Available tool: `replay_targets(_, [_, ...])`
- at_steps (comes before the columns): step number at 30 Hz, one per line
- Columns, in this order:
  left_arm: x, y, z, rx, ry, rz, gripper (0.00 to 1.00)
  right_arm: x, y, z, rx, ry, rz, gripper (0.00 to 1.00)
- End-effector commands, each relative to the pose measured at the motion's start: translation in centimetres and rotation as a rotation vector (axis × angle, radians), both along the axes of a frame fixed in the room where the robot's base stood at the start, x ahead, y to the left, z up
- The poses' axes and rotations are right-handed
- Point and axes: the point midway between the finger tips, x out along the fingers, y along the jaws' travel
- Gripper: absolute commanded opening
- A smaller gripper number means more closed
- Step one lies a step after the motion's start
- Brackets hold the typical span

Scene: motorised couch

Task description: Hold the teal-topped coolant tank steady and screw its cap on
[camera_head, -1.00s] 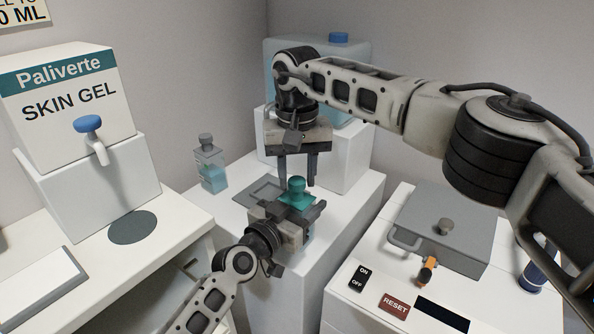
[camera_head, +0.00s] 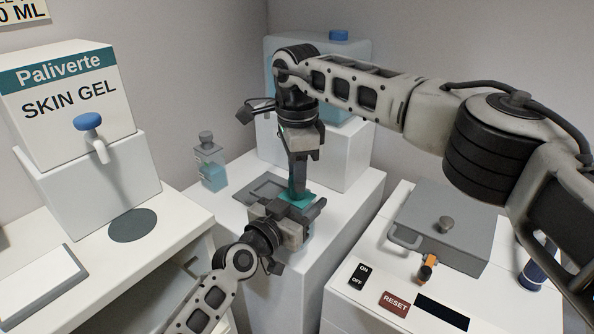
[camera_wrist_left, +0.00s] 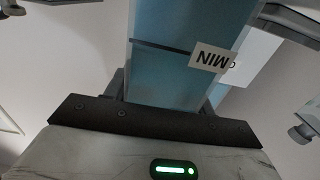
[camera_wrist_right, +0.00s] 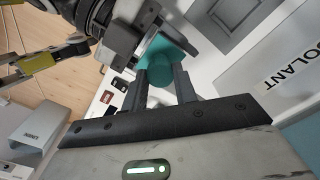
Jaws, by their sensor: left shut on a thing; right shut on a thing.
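The teal-topped coolant tank (camera_head: 318,197) stands upright above the white pedestal, mostly hidden by my grippers. My left gripper (camera_head: 298,212) is shut around its body from the front. In the left wrist view the blue translucent tank body (camera_wrist_left: 172,75) with a "MIN" label is between the fingers. The teal cap (camera_wrist_right: 160,62) sits at the tank's top in the right wrist view. My right gripper (camera_wrist_right: 162,90) points down and is shut on the cap. In the head view the right gripper's fingers (camera_head: 297,192) hide most of the cap; whether its thread is engaged cannot be seen.
A grey-topped tank (camera_head: 211,165) stands on the pedestal's left, next to a grey recessed plate (camera_head: 262,188). A large blue container (camera_head: 352,60) stands behind. A skin gel dispenser (camera_head: 68,105) is at left. A white console (camera_head: 350,305) with a grey lidded box (camera_head: 455,222) is at right.

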Motion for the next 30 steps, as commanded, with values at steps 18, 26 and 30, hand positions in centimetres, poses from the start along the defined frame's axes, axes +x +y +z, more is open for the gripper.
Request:
replay_targets(18, [0.03,0.05,-0.04,0.0,0.001,0.001,0.0,0.0,-0.01,-0.1,-0.001,0.0,-1.568,0.01])
replay_targets(26, [0.03,0.05,-0.04,0.0,0.001,0.001,0.0,0.0,-0.01,-0.13,-0.001,0.0,-2.228,0.01])
replay_targets(30, [0.03,0.05,-0.04,0.0,0.001,0.001,0.0,-0.01,-0.01,-0.15,-0.001,0.0,-2.531,0.01])
